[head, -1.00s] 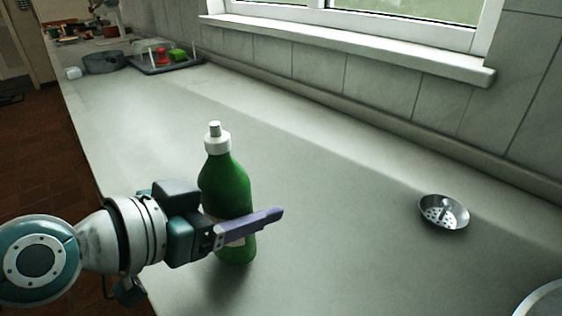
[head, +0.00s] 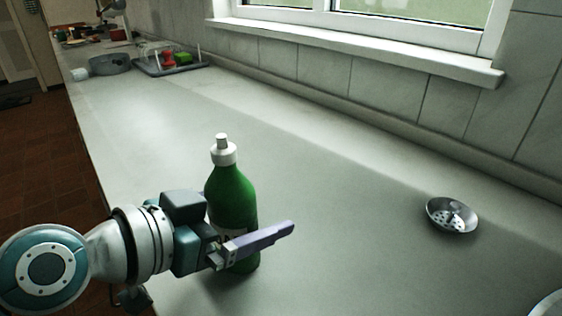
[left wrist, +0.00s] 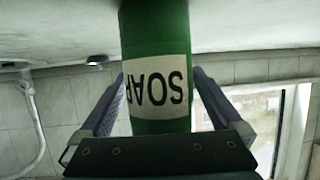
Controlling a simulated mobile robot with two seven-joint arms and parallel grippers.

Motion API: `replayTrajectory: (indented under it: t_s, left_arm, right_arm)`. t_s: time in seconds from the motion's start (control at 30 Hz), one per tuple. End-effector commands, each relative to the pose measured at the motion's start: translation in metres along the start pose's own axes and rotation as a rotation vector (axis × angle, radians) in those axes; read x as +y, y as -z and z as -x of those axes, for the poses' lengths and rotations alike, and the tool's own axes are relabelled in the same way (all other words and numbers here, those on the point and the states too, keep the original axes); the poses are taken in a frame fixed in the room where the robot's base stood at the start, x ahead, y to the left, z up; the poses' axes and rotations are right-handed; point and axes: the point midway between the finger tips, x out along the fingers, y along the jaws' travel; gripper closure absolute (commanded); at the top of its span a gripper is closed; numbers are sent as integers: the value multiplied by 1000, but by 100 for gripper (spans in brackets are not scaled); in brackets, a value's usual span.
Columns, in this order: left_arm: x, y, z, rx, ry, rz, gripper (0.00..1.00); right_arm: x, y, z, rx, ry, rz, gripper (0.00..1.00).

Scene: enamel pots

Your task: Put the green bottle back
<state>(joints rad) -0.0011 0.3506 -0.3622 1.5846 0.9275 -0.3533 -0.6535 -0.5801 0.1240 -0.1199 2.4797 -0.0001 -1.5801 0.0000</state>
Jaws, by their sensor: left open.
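The green bottle (head: 232,190) has a white cap and stands upright on the grey counter (head: 340,230). In the left wrist view the bottle (left wrist: 155,40) shows its white SOAP label, upside down, between the two fingers. My left gripper (head: 262,243) is open around the bottle's lower half, with one purple finger in front of it. In the left wrist view my left gripper (left wrist: 157,98) has its fingers on either side of the bottle, and a gap shows at least on the right side. My right gripper is not in view.
A metal strainer (head: 452,215) lies on the counter at the right. A grey pot (head: 108,64) and a dark tray (head: 160,68) with red and green items stand at the far left end. The counter around the bottle is clear. A window (head: 400,25) is in the tiled wall.

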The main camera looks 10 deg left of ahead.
Motion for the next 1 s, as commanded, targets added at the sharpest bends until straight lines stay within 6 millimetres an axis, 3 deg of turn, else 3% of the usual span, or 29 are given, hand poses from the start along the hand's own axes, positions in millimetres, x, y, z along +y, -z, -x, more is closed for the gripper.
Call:
replayTrajectory:
  t_s: [0.17, 0.53, 0.77, 0.87, 1.0]
  left_arm:
    - [-1, 3, 16, -2, 1, -1, 0]
    - [1, 2, 96, -5, -4, -3, 0]
    - [2, 2, 118, -3, -4, 0, 0]
    - [17, -2, 120, -44, -34, 5, 0]
    - [54, -22, 124, -223, -78, 14, 0]
  right_arm:
    - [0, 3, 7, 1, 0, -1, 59]
    - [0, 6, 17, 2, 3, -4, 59]
    - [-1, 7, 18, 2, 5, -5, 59]
    - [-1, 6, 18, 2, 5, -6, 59]
    - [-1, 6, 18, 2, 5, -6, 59]
